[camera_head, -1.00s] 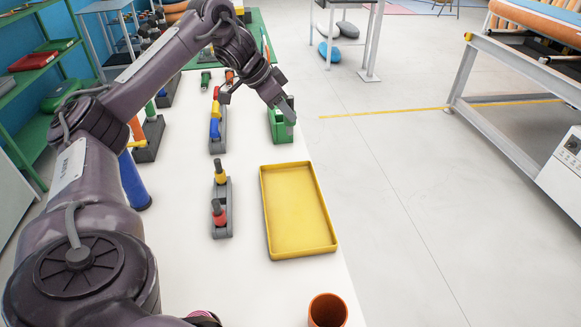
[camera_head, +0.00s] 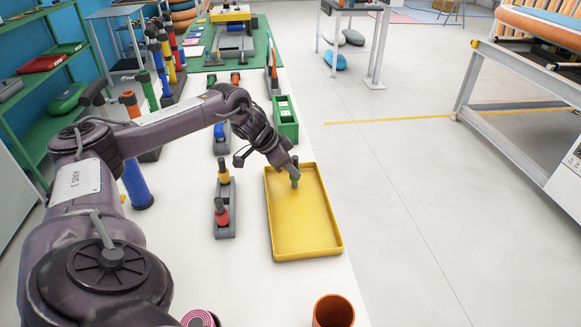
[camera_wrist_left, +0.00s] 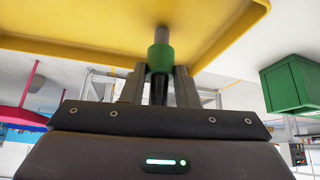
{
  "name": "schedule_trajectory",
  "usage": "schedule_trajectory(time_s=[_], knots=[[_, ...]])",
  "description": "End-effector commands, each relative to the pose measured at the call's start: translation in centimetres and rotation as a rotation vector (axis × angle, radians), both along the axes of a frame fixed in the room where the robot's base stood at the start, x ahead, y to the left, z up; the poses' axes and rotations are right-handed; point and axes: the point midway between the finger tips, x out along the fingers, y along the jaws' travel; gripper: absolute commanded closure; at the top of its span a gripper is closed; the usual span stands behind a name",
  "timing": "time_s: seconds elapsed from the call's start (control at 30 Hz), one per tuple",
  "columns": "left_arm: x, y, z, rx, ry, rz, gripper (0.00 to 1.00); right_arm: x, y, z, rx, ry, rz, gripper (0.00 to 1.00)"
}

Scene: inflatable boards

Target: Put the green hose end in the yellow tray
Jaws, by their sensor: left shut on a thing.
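The yellow tray (camera_head: 303,225) lies flat on the white table in the head view, and its yellow floor also fills the top of the left wrist view (camera_wrist_left: 70,30). My left gripper (camera_head: 293,173) is over the far part of the tray. It is shut on the green hose end (camera_wrist_left: 159,57), which has a green collar and a grey tip pointing at the tray floor. In the head view the hose end (camera_head: 295,182) shows small below the fingers. I cannot tell whether its tip touches the tray floor. My right gripper is not in view.
A green box (camera_head: 286,120) stands just beyond the tray. A grey holder (camera_head: 225,228) with red and yellow hose ends stands left of the tray. An orange cup (camera_head: 333,311) is at the near edge. Open floor lies to the right.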

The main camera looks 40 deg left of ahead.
Motion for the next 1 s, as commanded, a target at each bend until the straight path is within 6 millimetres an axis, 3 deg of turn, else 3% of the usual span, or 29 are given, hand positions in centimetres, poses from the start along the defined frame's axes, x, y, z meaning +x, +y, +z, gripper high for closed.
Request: schedule_trajectory(time_s=[0.4,0.43,0.6,0.87,1.0], knots=[[0.0,0.0,-0.7,0.000,-0.001,0.000,0.94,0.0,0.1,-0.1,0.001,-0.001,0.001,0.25],[0.0,0.0,-0.7,0.000,-0.001,0.000,0.71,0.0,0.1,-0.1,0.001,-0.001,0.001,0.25],[0.0,0.0,-0.7,0.000,-0.001,0.001,0.51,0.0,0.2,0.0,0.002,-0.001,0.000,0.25],[0.0,0.0,-0.6,0.000,-0.001,0.001,0.51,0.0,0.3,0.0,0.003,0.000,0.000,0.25],[-0.4,0.3,0.6,0.001,-0.001,0.002,0.51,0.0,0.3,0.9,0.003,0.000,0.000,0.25]])
